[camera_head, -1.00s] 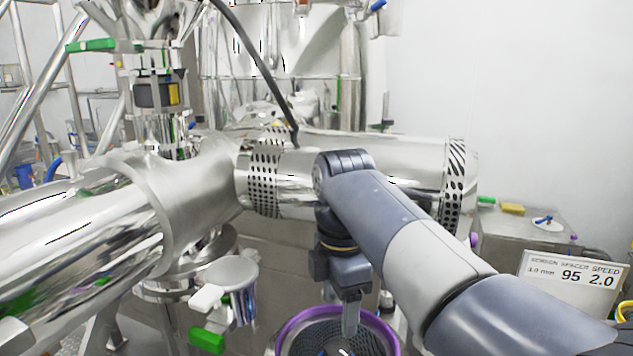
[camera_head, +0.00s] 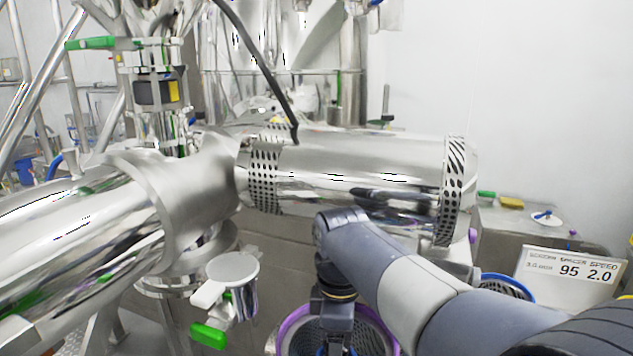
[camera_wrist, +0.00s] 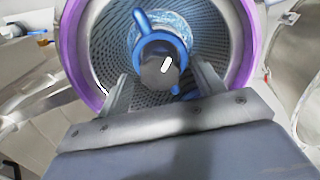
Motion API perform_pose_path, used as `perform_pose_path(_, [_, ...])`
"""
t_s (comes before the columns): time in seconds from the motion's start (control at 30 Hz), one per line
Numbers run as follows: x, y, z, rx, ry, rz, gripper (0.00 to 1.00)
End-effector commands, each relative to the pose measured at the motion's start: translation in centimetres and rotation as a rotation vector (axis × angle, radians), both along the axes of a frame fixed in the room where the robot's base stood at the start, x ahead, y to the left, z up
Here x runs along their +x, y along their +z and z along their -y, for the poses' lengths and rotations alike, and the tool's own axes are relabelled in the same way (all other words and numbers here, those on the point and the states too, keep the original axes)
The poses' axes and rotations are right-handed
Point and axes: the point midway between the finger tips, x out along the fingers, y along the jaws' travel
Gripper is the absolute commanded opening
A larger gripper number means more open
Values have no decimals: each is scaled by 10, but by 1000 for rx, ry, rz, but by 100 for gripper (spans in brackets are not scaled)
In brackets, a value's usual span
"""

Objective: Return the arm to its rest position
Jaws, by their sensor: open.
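My gripper (camera_wrist: 163,94) is open in the wrist view, with its two fingers apart and nothing between them. Beyond the fingers is a purple-rimmed perforated basket (camera_wrist: 243,40), which also shows at the bottom of the head view (camera_head: 287,328). A blue ring-shaped part with a handle (camera_wrist: 148,38) lies inside the basket, around a grey round piece. In the head view my arm reaches in from the lower right, and the wrist points down over the basket. The fingertips are out of sight there.
A large steel cylinder (camera_head: 350,165) runs behind my arm. A sign reading 95 2.0 (camera_head: 570,272) and a blue-rimmed round container (camera_head: 508,281) are at right. A steel cabinet (camera_head: 545,228) stands behind them.

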Motion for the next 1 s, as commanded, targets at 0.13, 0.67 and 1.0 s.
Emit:
perform_pose_path(0.13, [0,0,0,0,-122,0,64])
perform_pose_path(0.67, [0,0,0,0,-560,0,64])
perform_pose_path(1.0, [0,0,0,0,-841,0,64])
